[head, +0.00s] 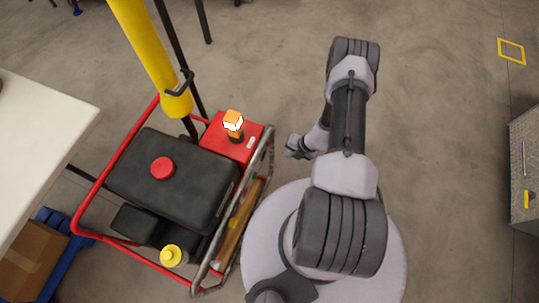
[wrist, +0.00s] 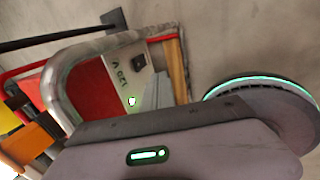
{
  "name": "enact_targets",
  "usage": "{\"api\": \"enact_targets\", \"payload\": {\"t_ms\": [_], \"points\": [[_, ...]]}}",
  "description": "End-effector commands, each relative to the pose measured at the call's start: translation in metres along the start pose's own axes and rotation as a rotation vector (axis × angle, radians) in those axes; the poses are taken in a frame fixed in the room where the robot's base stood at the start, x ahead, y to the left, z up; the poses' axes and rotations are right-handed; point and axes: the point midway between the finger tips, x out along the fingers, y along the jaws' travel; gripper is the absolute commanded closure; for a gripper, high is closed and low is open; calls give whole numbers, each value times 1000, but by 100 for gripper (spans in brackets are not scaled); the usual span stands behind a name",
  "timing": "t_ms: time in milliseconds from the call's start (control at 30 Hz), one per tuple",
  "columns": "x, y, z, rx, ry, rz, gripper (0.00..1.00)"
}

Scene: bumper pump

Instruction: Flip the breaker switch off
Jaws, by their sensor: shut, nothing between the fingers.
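A red-framed generator (head: 158,190) stands left of my arm in the head view. In the wrist view, its light panel (wrist: 120,83) is marked 120 V and carries a small black switch (wrist: 138,63), which looks like the breaker. I cannot tell its position. In the head view the panel face is hidden. My gripper (head: 297,148) is beside the generator's right side, apart from its frame, and is shut and empty. In the wrist view the large grey gripper body fills the bottom, below the panel.
A bent metal frame tube (wrist: 60,75) runs around the panel. An orange-topped light (head: 233,124) stands on the red box (head: 222,140). A yellow post (head: 150,55) rises behind the generator. A white table (head: 40,130) is at left. Floor above my arm is clear.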

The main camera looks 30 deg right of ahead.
Motion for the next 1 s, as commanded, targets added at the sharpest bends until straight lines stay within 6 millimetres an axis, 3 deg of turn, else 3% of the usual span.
{"api": "enact_targets", "payload": {"t_ms": [167, 567, 733, 1000], "points": [[19, -1, 0, -3, 1, 0, 100], [107, -1, 0, -6, 1, 1, 100], [111, 27, 0, -6, 0, 2, 100], [112, 39, 0, -3, 0, 1, 100]]}}
